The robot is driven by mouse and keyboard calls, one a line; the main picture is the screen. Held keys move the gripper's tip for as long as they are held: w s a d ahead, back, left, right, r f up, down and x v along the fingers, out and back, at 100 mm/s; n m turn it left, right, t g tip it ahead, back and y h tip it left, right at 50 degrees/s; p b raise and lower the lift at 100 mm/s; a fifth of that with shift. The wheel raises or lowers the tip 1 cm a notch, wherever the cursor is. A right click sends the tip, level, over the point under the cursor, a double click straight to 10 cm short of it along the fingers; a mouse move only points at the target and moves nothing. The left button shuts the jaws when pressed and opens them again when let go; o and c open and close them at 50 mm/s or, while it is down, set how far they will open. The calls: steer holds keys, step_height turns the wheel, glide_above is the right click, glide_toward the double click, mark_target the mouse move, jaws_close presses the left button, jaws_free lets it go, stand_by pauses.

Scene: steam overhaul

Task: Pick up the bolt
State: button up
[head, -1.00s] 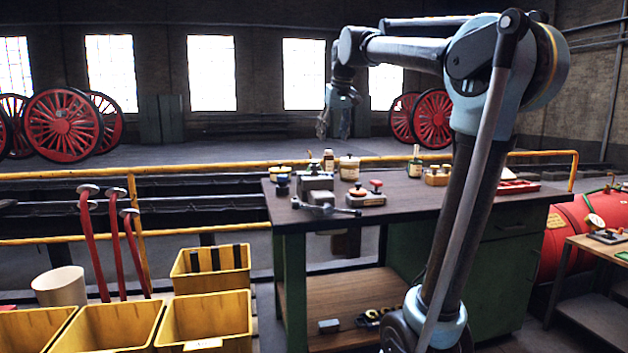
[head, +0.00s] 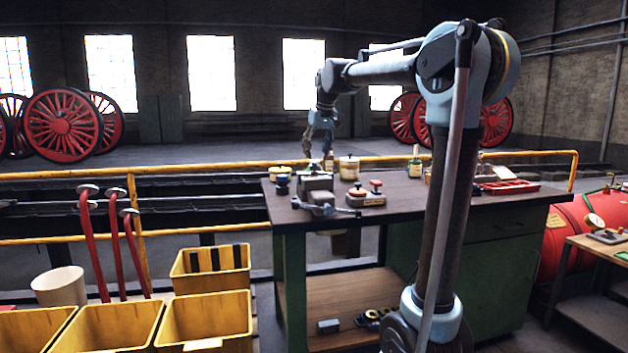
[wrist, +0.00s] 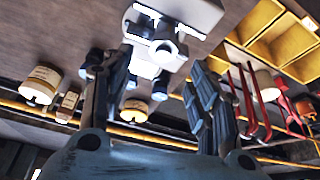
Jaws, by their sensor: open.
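I cannot make out a bolt for certain in either view. My gripper (head: 320,148) hangs over the left part of the workbench (head: 440,205), above a grey vise (head: 314,186). In the wrist view my gripper (wrist: 160,68) shows two dark fingers spread apart with nothing between them that I can see held. The vise (wrist: 165,40) appears beyond the fingertips, apart from them. A small bolt on or near the vise cannot be told from its metal parts.
A cream jar (head: 349,168), a brown bottle (head: 328,161) and a red-knobbed stand (head: 366,197) are close around the vise. A red tray (head: 508,186) lies to the right. Yellow bins (head: 207,318) stand on the left. A yellow rail (head: 205,171) runs behind the bench.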

mark_target(315, 165)
steer(key=shift+s+x, duration=0.2)
steer(key=shift+x, duration=1.45)
steer(key=shift+s+x, duration=0.2)
steer(key=shift+x, duration=1.5)
steer(key=shift+d+f, duration=0.1)
steer(key=shift+f, duration=0.05)
jaws_close()
